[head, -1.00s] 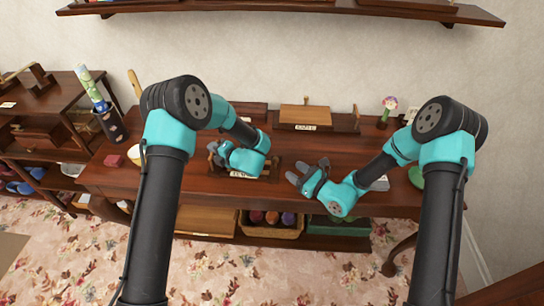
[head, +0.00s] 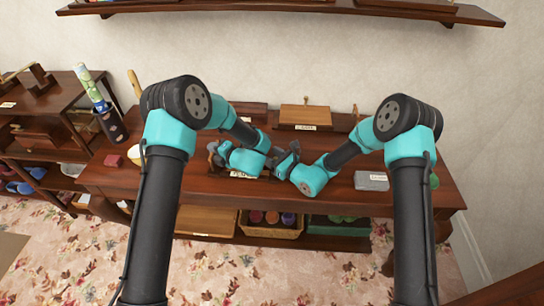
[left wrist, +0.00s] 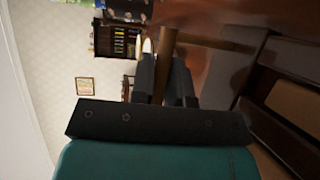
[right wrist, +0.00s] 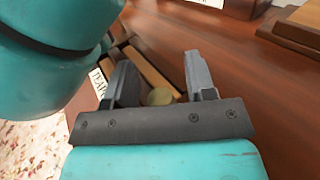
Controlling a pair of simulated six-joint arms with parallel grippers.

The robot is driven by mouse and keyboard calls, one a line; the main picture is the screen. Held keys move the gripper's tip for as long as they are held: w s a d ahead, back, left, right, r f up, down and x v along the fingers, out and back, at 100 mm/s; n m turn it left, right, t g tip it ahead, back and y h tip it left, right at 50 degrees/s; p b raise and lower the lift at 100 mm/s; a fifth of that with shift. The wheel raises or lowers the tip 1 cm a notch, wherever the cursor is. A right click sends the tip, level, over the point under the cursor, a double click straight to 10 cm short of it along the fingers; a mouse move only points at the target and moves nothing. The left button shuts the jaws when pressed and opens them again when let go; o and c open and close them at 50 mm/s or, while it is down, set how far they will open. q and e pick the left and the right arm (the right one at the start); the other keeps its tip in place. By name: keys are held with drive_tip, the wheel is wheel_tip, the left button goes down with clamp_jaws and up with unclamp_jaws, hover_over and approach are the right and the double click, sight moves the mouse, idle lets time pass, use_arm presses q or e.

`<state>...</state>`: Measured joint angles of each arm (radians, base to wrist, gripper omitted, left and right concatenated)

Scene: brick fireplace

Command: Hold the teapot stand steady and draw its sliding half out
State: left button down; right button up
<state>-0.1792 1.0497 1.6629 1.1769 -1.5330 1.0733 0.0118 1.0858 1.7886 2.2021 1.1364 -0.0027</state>
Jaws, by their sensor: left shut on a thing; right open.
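The teapot stand is a dark wooden piece with a white label at the front of the table, largely hidden by my arms in the head view; its label (head: 240,174) shows below my left gripper. My left gripper (head: 214,152) is shut on a brown wooden bar (left wrist: 164,62) of the stand, seen between its fingers in the left wrist view. My right gripper (head: 284,156) is open at the stand's right end. In the right wrist view, the stand's slatted wooden part (right wrist: 150,70) and a round olive knob (right wrist: 160,97) show between its open fingers, with no grip visible.
A wooden box with a label (head: 305,117) stands behind on the table (head: 340,190). A grey labelled box (head: 371,181) lies at the right. A red block (head: 113,160) is at the left. The table between the stand and the grey box is mostly clear.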

drive_tip(key=shift+c, duration=0.4)
clamp_jaws()
drive_tip(key=d, duration=0.7)
drive_tip(key=s+d, duration=0.1)
drive_tip(key=d, duration=0.2)
drive_tip(key=shift+d, duration=0.35)
drive_tip(key=shift+o, duration=0.4)
unclamp_jaws()
